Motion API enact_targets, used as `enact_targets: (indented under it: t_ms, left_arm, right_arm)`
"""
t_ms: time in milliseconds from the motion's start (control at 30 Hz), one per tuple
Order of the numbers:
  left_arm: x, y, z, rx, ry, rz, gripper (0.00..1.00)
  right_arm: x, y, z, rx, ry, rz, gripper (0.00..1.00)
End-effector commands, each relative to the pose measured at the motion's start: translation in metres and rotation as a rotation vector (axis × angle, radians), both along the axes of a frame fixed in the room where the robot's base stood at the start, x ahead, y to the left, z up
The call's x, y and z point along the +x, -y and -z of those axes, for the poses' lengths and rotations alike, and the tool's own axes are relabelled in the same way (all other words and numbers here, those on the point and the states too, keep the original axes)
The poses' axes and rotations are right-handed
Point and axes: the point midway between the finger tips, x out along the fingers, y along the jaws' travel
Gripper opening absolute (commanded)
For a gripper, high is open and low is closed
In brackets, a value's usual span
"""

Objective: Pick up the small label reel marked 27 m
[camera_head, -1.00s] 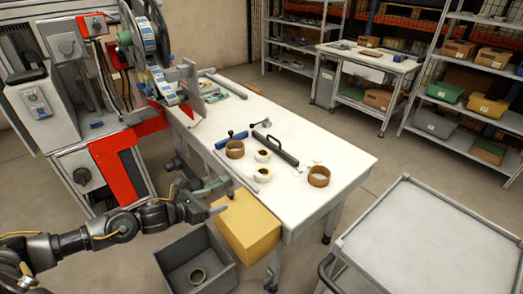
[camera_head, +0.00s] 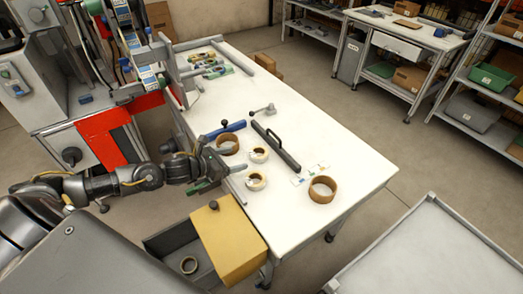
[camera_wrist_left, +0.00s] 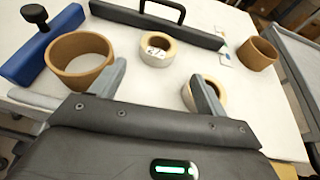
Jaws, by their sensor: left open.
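Two small white reels lie on the white table (camera_head: 345,148). The farther reel (camera_head: 259,149) also shows in the left wrist view (camera_wrist_left: 158,57), ahead of the gap between my fingers; dark marking on its side looks like 27, though the rest is unclear. The nearer reel (camera_head: 256,187) shows in the left wrist view (camera_wrist_left: 221,92) partly hidden behind my right-hand finger. My left gripper (camera_head: 229,174) is open and empty at the table's left edge, just left of the nearer reel. My right gripper is not in view.
Brown rings stand at the back (camera_head: 228,137) and right (camera_head: 323,198). A blue bar (camera_head: 212,134) and a dark handled bar (camera_head: 275,146) lie close by. A yellow box (camera_head: 228,240) and a grey bin (camera_head: 165,240) holding a reel stand below the table edge.

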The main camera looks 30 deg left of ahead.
Motion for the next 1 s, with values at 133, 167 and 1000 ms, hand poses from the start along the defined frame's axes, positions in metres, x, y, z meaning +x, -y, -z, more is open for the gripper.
enact_targets:
  t_ms: [133,167,1000]
  left_arm:
    - [0.021,0.011,0.005,-0.004,0.002,-0.001,0.75]
    - [0.025,0.012,0.008,-0.004,0.002,-0.001,0.75]
    - [0.089,0.043,0.034,-0.002,0.0,0.005,0.75]
  right_arm:
    - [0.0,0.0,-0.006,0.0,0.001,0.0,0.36]
    - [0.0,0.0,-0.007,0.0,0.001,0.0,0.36]
    - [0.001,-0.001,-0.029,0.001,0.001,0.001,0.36]
